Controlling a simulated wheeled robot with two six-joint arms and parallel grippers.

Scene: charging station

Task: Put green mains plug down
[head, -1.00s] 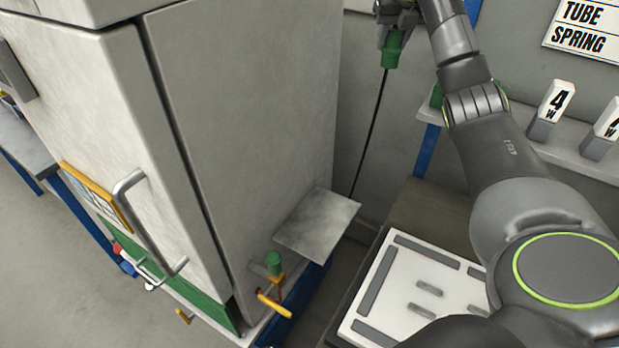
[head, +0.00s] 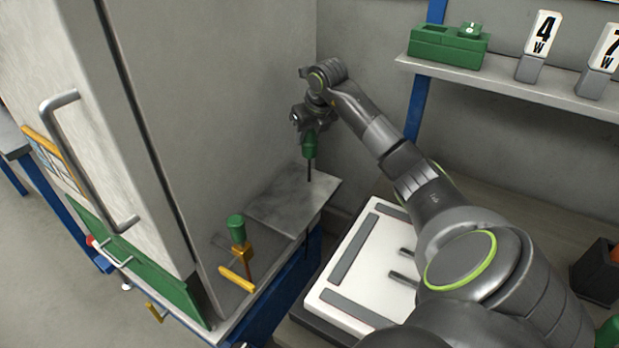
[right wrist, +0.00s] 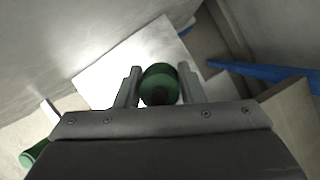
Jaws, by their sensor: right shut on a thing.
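The green mains plug (head: 309,146) hangs upright below my right gripper (head: 307,128), with a dark cable under it. In the head view it is over the grey metal shelf plate (head: 285,205) on the cabinet's side. I cannot tell whether the plug or its cable touches the plate. In the right wrist view the green plug (right wrist: 159,84) is between the two fingers of my right gripper (right wrist: 160,88), with the pale plate (right wrist: 105,78) behind it. My right gripper is shut on the plug. My left gripper is not in view.
The tall grey cabinet (head: 215,100) rises close by. A white panel with grey bars (head: 335,300) lies to the right. A wall shelf (head: 500,78) holds a green box (head: 450,44) and numbered blocks.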

